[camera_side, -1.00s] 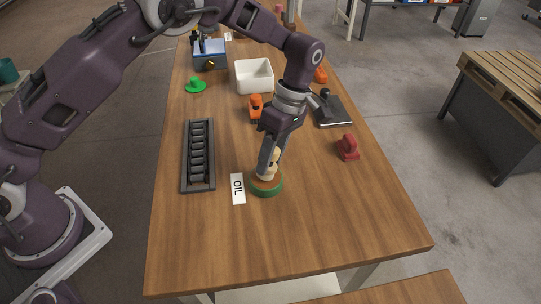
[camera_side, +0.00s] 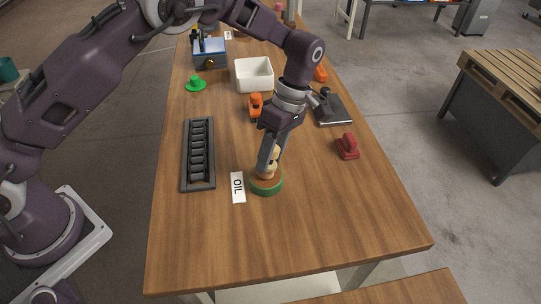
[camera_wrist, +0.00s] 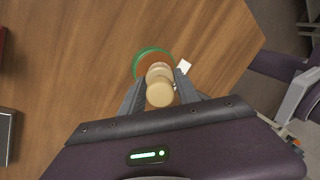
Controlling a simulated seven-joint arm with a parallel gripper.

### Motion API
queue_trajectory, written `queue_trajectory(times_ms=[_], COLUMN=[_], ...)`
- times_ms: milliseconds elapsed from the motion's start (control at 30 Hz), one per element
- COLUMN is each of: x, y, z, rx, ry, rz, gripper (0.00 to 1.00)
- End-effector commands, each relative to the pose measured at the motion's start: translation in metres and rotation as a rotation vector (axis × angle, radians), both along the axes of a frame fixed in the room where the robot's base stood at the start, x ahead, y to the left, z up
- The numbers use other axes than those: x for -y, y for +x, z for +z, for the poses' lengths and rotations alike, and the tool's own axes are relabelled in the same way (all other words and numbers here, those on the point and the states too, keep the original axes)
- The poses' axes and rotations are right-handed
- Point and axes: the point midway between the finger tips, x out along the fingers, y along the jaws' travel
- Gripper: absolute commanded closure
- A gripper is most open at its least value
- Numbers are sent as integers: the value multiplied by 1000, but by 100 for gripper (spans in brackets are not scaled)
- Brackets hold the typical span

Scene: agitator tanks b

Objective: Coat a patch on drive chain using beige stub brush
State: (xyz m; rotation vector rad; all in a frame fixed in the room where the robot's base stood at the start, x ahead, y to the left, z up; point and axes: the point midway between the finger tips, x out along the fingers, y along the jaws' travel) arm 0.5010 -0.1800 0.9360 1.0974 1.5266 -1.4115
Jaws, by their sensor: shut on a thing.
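My gripper (camera_side: 271,158) is shut on the beige stub brush (camera_side: 267,172), which stands upright in or on the round green-rimmed dish (camera_side: 277,188) beside the OIL label (camera_side: 238,188). Whether the brush tip touches the inside of the dish is hidden. In the wrist view the brush's round beige top (camera_wrist: 160,92) sits between my two fingers, with the green rim (camera_wrist: 140,57) behind it. The drive chain (camera_side: 198,153) lies in a dark frame on the table, left of the dish.
A red-handled object (camera_side: 347,147) lies to the right. An orange tool (camera_side: 255,106), a white bin (camera_side: 254,75), a dark flat plate with a handle (camera_side: 331,108) and a green knobbed disc (camera_side: 195,84) stand farther back. The front of the wooden table (camera_side: 300,235) is clear.

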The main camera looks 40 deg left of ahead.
Motion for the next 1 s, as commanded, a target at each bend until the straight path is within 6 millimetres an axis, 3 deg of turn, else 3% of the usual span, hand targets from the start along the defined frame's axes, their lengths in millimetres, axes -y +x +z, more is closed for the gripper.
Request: queue_trajectory(times_ms=[600, 1000], x=[0, 0], y=[1, 0], z=[64, 67], rx=[3, 2], ry=[-2, -2], rz=[0, 0], gripper=[100, 100])
